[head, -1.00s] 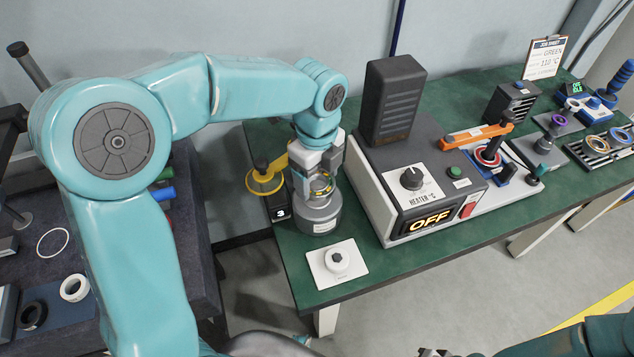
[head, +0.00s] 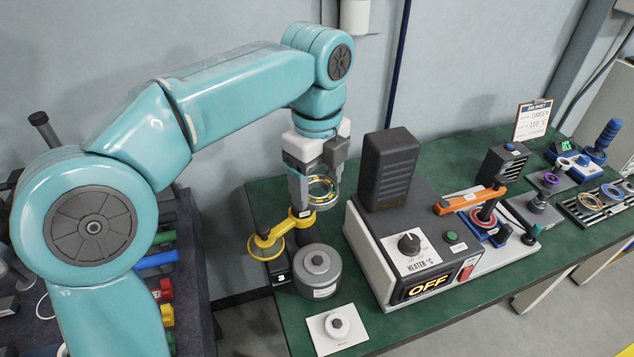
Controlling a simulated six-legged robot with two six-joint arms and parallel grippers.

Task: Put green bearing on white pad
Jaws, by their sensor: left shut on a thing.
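My left gripper (head: 316,190) is shut on a ring-shaped bearing (head: 323,191) with yellow-green marks, held in the air above the grey cylinder. The fingers hide part of the ring. The white pad (head: 354,343) is a flat square near the front left corner of the green table. The pad is in front of the grey cylinder, below and slightly right of my gripper in the picture. My right gripper is out of view.
A grey cylinder (head: 318,272) with a knob stands behind the pad. A yellow ringed bracket (head: 272,241) is beside it. The heater box (head: 382,236), showing OFF, is to the right. The green table (head: 403,343) is bare beside the pad.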

